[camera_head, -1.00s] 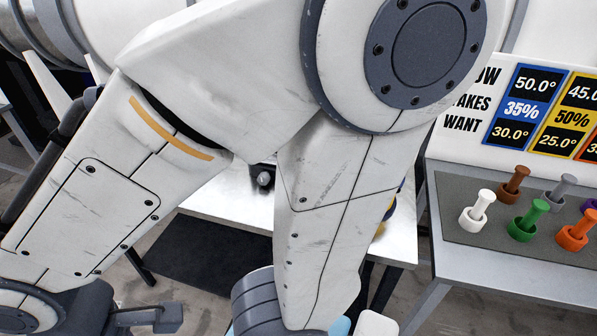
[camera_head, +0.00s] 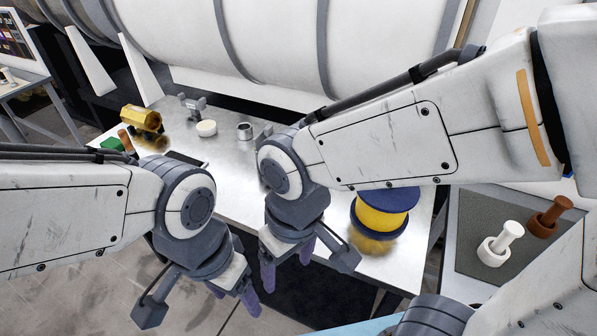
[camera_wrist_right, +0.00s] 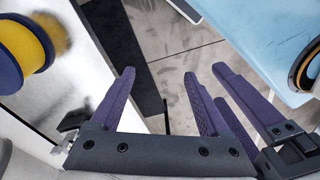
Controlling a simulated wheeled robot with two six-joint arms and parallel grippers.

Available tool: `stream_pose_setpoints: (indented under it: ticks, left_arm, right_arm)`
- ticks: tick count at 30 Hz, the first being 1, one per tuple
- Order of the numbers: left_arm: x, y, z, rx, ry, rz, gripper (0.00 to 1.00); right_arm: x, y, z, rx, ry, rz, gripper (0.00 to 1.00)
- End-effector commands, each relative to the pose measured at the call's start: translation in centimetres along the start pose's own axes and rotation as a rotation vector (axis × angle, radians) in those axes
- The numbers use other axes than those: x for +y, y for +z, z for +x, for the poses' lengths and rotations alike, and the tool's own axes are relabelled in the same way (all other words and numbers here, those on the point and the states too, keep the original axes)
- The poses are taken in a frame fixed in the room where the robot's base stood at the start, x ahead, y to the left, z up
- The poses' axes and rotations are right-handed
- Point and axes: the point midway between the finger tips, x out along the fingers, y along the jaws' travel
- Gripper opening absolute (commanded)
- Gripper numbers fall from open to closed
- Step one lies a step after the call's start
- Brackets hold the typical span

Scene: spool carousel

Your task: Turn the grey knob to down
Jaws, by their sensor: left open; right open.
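No knob that I can surely call the grey knob shows now. A small grey fitting (camera_head: 193,103) stands at the back of the metal workbench (camera_head: 225,180), but I cannot tell whether it is a knob. My left gripper (camera_head: 234,302) is open and empty, low in front of the bench. My right gripper (camera_head: 288,268) is open and empty beside it, near the bench's front edge. In the right wrist view the right gripper's purple fingers (camera_wrist_right: 158,85) are apart with nothing between them. More purple fingers, likely my left gripper's, show just to the right.
A blue and yellow spool (camera_head: 382,213) stands at the bench's right end. A gold spool (camera_head: 142,120), a white disc (camera_head: 206,128) and a grey ring (camera_head: 244,131) sit further left.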

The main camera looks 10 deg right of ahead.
Motion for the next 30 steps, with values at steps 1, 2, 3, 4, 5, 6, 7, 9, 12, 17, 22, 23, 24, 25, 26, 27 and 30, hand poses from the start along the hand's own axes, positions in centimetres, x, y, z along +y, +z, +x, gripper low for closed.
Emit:
stream_pose_setpoints:
  ticks: [1, 2, 3, 4, 5, 6, 7, 9, 12, 17, 22, 23, 24, 25, 26, 27, 30]
  left_arm:
    - [0.0, 0.0, -0.3, 0.000, 0.000, 0.000, 0.68]
    - [0.0, 0.0, -0.4, 0.000, 0.000, 0.000, 0.68]
    - [0.0, 0.0, -0.5, 0.000, 0.000, 0.000, 0.68]
    - [0.0, 0.0, -0.6, 0.000, 0.000, 0.000, 0.68]
    - [0.0, 0.0, -0.7, 0.000, 0.000, 0.000, 0.68]
    - [0.1, 0.0, -0.9, 0.000, 0.000, 0.000, 0.68]
    - [0.1, 0.0, -1.0, 0.000, 0.000, -0.001, 0.68]
    - [0.1, -0.1, -1.2, 0.000, 0.000, -0.001, 0.68]
    - [0.1, -0.1, -1.5, 0.000, 0.000, -0.001, 0.68]
    - [0.1, -0.1, -1.9, 0.000, 0.000, -0.001, 0.68]
    - [0.1, -0.1, -2.0, 0.000, 0.000, -0.001, 0.68]
    - [0.1, -0.1, -2.0, 0.000, 0.000, -0.001, 0.68]
    - [0.1, -0.1, -2.1, 0.000, 0.000, -0.001, 0.68]
    - [0.2, -0.1, -2.2, 0.000, 0.000, -0.001, 0.68]
    - [0.2, -0.1, -2.3, 0.000, 0.000, -0.001, 0.68]
    - [0.2, -0.1, -2.5, 0.000, 0.000, -0.001, 0.68]
    - [0.2, -0.2, -3.1, 0.000, 0.000, -0.001, 0.68]
  right_arm:
    - [0.6, -2.4, -0.2, 0.009, 0.021, 0.066, 0.79]
    - [1.0, -4.0, -0.2, 0.017, 0.036, 0.115, 0.79]
    - [1.7, -6.3, -0.1, 0.032, 0.057, 0.186, 0.79]
    - [2.4, -8.2, 0.0, 0.046, 0.073, 0.244, 0.79]
    - [3.1, -10.2, 0.2, 0.061, 0.090, 0.304, 0.79]
    - [4.2, -12.8, 0.6, 0.083, 0.111, 0.388, 0.79]
    - [5.1, -14.7, 1.0, 0.101, 0.126, 0.449, 0.79]
    - [7.3, -19.0, 2.2, 0.146, 0.156, 0.592, 0.79]
    - [10.6, -24.2, 4.3, 0.214, 0.187, 0.782, 0.79]
    - [15.2, -29.8, 7.9, 0.311, 0.209, 1.016, 0.79]
    - [18.0, -32.5, 10.2, 0.371, 0.211, 1.150, 0.79]
    - [18.2, -32.7, 10.5, 0.377, 0.210, 1.161, 0.79]
    - [18.4, -32.9, 10.7, 0.382, 0.210, 1.173, 0.79]
    - [18.6, -33.0, 11.0, 0.384, 0.210, 1.177, 0.79]
    - [18.7, -33.1, 11.2, 0.386, 0.210, 1.181, 0.79]
    - [18.9, -33.2, 11.5, 0.387, 0.210, 1.183, 0.79]
    - [19.4, -33.4, 12.8, 0.383, 0.211, 1.183, 0.79]
